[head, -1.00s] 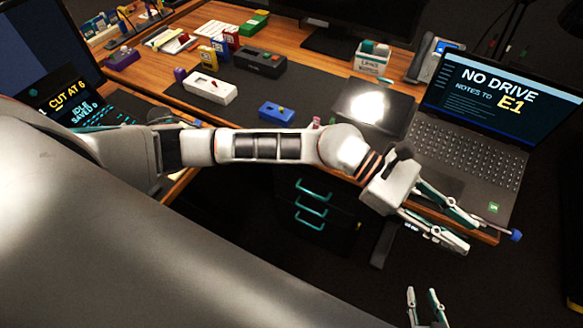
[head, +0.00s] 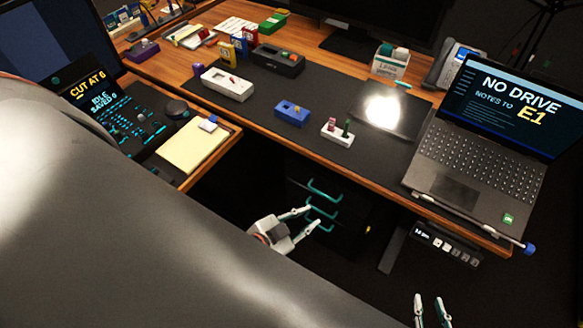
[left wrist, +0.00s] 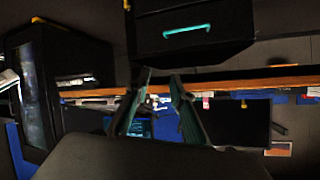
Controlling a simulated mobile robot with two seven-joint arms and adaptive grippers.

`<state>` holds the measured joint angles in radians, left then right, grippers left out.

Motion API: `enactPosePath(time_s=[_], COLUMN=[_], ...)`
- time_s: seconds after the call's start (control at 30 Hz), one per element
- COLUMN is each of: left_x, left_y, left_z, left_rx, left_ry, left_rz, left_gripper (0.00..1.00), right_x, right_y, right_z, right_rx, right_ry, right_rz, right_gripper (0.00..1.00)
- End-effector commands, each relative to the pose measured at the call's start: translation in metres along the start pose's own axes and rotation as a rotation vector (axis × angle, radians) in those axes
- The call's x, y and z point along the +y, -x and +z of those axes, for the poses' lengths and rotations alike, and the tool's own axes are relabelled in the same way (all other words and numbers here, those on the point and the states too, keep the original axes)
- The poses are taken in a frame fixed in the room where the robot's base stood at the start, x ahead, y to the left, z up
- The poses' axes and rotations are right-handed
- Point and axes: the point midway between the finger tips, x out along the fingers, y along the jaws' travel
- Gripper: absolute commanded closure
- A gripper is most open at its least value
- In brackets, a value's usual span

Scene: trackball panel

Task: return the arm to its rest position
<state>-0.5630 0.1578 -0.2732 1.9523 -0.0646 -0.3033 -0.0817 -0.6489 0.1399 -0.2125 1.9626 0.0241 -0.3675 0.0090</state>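My left gripper (head: 315,219) is open and empty in the head view. It is in front of the dark drawer unit with teal handles, below the desk's front edge. In the left wrist view its two fingers (left wrist: 162,78) stand apart with nothing between them. My right gripper (head: 432,302) shows only its fingers at the bottom edge of the head view, apart and empty. Most of my left arm is hidden behind my grey body part in the foreground.
The wooden desk (head: 372,184) has an open laptop (head: 470,165) at right, with a blue-tipped rod along its front edge. Small coloured switch boxes stand on the dark mat (head: 270,112). A control panel (head: 135,125) and yellow notepad (head: 192,150) are at left. Teal-handled drawers (head: 320,205) are below.

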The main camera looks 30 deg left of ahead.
Motion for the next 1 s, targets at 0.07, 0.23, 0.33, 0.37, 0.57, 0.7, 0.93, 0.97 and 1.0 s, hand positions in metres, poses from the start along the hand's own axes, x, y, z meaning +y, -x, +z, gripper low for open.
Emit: enactPosePath(time_s=[0.07,0.23,0.33,0.37,0.57,0.7,0.93,0.97,1.0], left_x=[0.0,0.0,0.0,0.0,0.0,0.0,0.0,0.0,0.0], left_y=[0.015,0.028,0.028,0.028,0.028,0.028,0.028,0.028,0.028], left_z=[0.032,0.055,0.056,0.056,0.055,0.055,0.055,0.055,0.055], left_rx=[-0.075,-0.133,-0.135,-0.134,-0.133,-0.132,-0.132,-0.132,-0.132], left_ry=[0.096,0.178,0.18,0.179,0.177,0.176,0.176,0.176,0.176], left_rz=[-0.004,-0.009,-0.009,-0.009,-0.008,-0.008,-0.008,-0.008,-0.008], left_gripper=[0.77,0.77,0.77,0.77,0.77,0.77,0.77,0.77,0.77], right_x=[0.0,0.0,0.0,0.0,0.0,0.0,0.0,0.0,0.0], right_y=[0.0,0.0,0.0,0.0,0.0,0.0,0.0,0.0,0.0], right_z=[0.0,0.001,0.001,0.001,0.001,0.001,0.001,0.001,0.001], right_rx=[-0.001,-0.001,-0.002,-0.002,-0.002,-0.002,-0.002,-0.002,-0.002], right_ry=[0.0,0.0,0.0,0.0,0.0,0.0,0.0,0.0,0.0], right_rz=[0.0,0.0,0.0,0.0,0.0,0.0,0.0,0.0,0.0], right_gripper=[0.73,0.73,0.73,0.73,0.73,0.73,0.73,0.73,0.73])
